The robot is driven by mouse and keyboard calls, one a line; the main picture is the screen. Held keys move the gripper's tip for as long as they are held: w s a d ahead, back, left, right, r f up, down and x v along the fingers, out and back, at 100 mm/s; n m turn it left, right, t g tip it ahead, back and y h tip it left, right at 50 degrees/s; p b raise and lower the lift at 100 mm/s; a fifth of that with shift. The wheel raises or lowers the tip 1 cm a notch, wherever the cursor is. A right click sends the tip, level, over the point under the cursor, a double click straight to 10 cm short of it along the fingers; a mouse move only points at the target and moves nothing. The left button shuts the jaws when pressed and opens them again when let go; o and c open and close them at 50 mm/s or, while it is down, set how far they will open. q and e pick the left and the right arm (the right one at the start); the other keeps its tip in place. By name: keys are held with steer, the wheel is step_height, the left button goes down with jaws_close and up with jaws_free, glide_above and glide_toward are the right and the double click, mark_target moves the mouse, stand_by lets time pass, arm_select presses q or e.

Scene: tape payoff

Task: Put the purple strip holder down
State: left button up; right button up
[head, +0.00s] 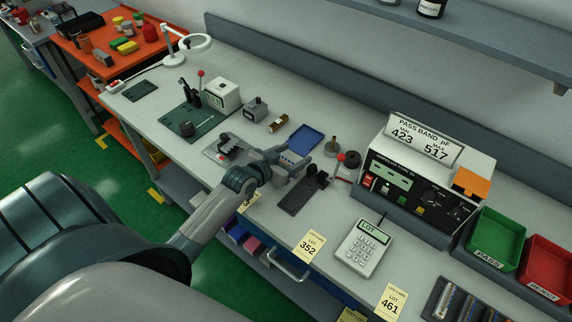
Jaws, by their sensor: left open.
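I cannot make out a purple strip holder on the bench top. My right gripper is out of view.
A meter box (428,180) stands at the right, with a calculator (363,248) in front. A green bin (496,239) and a red bin (548,265) are further right. A green mat (190,125) with a small stand, a white box (222,95) and a lamp (186,44) lie left.

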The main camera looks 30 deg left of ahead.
arm_select(q)
steer(key=shift+c, duration=0.2)
stand_by(0.3)
steer(key=c, duration=0.9)
steer(key=shift+r, duration=0.1)
steer(key=shift+c, duration=0.2)
step_height(320, 180, up, 10)
steer(key=b, duration=0.2)
